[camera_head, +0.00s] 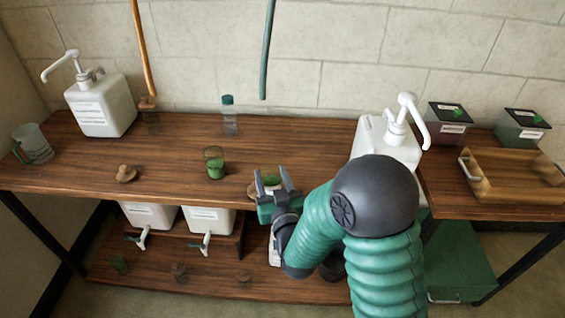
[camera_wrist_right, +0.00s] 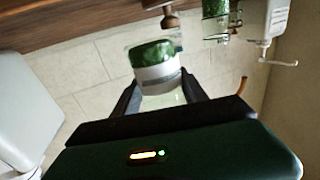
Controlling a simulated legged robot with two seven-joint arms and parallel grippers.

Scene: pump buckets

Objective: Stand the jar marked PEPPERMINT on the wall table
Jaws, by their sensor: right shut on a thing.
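My right gripper (camera_head: 273,184) is shut on a small jar with green at one end and a pale label band. The jar (camera_wrist_right: 155,68) sits between the fingertips in the wrist view; its label cannot be read. In the head view the gripper and jar are at the front edge of the long wooden wall table (camera_head: 180,150); whether the jar touches the table cannot be told. A glass with green contents (camera_head: 215,165) stands on the table left of the gripper. A clear bottle with a green cap (camera_head: 229,115) stands behind it. My left gripper is not in view.
White pump jugs stand at the table's back left (camera_head: 100,105) and right (camera_head: 372,140). A clear mug (camera_head: 33,145) and a wooden knob (camera_head: 126,174) are at left. A side table holds a wooden tray (camera_head: 510,190) and two dark boxes. Bare tabletop lies around the middle.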

